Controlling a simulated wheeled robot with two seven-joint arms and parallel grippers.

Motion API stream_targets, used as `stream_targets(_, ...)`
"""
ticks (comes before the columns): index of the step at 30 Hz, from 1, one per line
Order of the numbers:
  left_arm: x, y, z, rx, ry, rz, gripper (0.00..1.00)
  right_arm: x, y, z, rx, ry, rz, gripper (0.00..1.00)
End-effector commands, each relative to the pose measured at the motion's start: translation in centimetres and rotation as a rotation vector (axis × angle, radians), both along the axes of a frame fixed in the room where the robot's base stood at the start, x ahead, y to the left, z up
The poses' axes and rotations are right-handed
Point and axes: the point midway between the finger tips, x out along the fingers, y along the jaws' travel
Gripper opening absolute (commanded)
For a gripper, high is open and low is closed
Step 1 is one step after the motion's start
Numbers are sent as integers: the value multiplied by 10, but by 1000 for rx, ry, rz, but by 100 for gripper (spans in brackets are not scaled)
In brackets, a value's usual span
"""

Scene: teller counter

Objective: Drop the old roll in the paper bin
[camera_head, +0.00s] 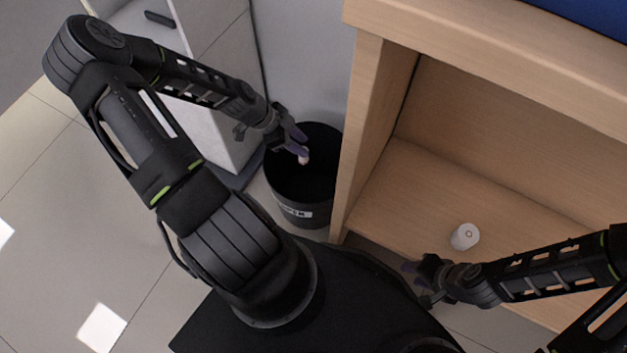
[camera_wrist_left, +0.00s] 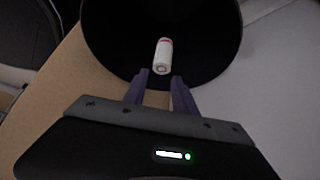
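The old roll is a small white cylinder with a reddish band (camera_wrist_left: 163,56). In the left wrist view it lies just beyond my left gripper's fingertips (camera_wrist_left: 160,80), with gaps on both sides, against the dark inside of the paper bin (camera_wrist_left: 205,79). In the head view the roll (camera_head: 304,159) shows below the fingertips of my left gripper (camera_head: 297,146), within the mouth of the black bin (camera_head: 318,213). My left gripper is open. My right gripper (camera_head: 413,283) is near the shelf's front edge; its finger gap is unclear.
A wooden counter with an open shelf (camera_head: 420,185) stands right of the bin. A white roll (camera_head: 465,236) stands on the shelf. A pale cabinet (camera_head: 215,50) is left of the bin. Tiled floor (camera_head: 60,220) at the left is clear.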

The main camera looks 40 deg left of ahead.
Motion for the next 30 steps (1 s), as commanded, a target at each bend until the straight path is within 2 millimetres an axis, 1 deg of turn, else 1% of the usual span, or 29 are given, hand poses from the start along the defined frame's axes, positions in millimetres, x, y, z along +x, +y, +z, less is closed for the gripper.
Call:
stream_targets(1,0,0,0,0,0,0,38,0,0,0,0,0,0,36)
stream_targets(6,0,0,0,0,0,0,50,0,0,0,0,0,0,36)
stream_targets(13,0,0,0,0,0,0,50,0,0,0,0,1,0,36)
stream_targets(16,-1,2,4,1,0,1,50,-1,1,3,1,1,2,36)
stream_targets(20,-6,8,18,2,0,2,50,-2,2,10,3,3,5,36)
stream_targets(27,-20,25,52,2,1,3,50,-7,6,27,10,11,16,36)
stream_targets(30,-24,30,61,1,1,4,50,-7,7,31,10,11,17,36)
